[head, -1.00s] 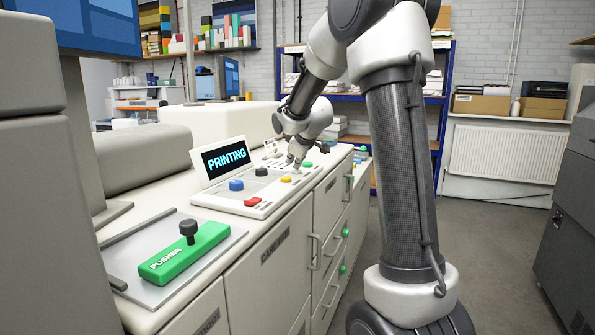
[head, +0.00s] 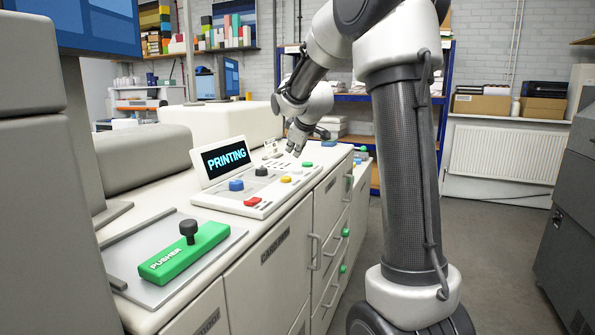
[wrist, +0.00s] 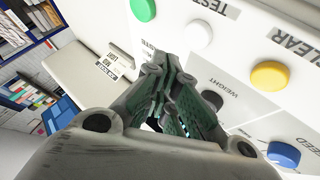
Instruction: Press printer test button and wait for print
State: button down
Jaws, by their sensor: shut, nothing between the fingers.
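The printer's control panel (head: 270,190) lies on the white machine top, with coloured buttons. Its tilted screen (head: 226,158) reads PRINTING. In the wrist view, a white button (wrist: 199,34) sits beside the TEST label (wrist: 207,7). My gripper (head: 293,151) is shut and empty, held above the far part of the panel, apart from it. In the wrist view my gripper's closed fingers (wrist: 172,62) point toward the area just below the white button and hide part of the panel.
Near the white button are a green button (wrist: 143,8), a yellow one (wrist: 269,75) and a blue one (wrist: 283,155). A green pusher block (head: 185,252) with a black knob sits on the near machine top. Open floor (head: 490,260) lies at the right.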

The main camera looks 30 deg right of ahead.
jog(key=shift+r, duration=1.3)
dwell(6.3)
